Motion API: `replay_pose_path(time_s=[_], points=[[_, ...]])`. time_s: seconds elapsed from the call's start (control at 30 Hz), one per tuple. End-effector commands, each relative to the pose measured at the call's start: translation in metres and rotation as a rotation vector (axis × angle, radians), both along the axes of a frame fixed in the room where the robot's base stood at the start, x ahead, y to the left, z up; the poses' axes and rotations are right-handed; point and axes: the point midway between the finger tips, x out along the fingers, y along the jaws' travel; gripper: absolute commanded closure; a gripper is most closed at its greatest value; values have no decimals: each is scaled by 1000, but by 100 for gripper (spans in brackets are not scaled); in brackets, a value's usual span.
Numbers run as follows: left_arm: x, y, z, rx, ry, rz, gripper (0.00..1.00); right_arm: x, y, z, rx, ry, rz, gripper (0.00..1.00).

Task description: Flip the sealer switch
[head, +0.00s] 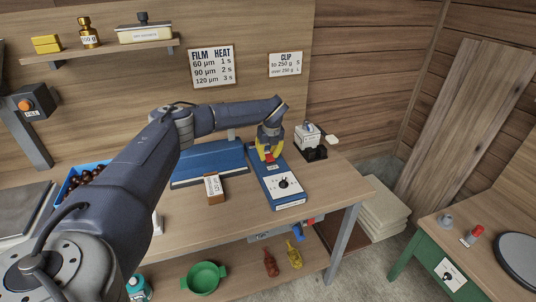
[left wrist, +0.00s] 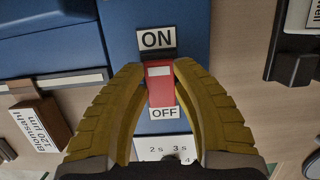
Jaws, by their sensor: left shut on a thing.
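The sealer (head: 263,182) is a long blue box on the workbench with a white dial plate (head: 288,186) at its front end. Its red switch (left wrist: 160,86) sits between an ON label (left wrist: 158,39) and an OFF label (left wrist: 163,114) in the left wrist view. The red part reaches close to the OFF label, with a dark gap on the ON side. My left gripper (head: 268,155), with yellow fingers, points down over the sealer and is shut on the red switch, a finger on each side. My right gripper is not in view.
A brown-and-white box (head: 214,188) marked 120 µm in the left wrist view lies left of the sealer. A black-and-white device (head: 311,142) stands behind it to the right. Wall signs list film heat times (head: 211,66) and clip sizes (head: 286,64). The bench's right front is clear.

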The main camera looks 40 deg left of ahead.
Motion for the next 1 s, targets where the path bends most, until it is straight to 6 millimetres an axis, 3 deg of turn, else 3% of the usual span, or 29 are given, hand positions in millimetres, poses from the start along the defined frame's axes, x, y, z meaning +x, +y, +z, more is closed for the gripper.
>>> replay_pose_path(time_s=[0.2,0.23,0.4,0.77,1.0], points=[[-1,1,-1,1,2,0,100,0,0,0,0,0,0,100],[-1,1,-1,1,2,0,68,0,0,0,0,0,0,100],[0,1,-1,0,2,0,48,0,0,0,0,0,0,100],[0,-1,5,-1,1,0,47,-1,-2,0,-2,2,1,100],[-5,-7,38,0,-2,-1,47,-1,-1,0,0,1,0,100]])
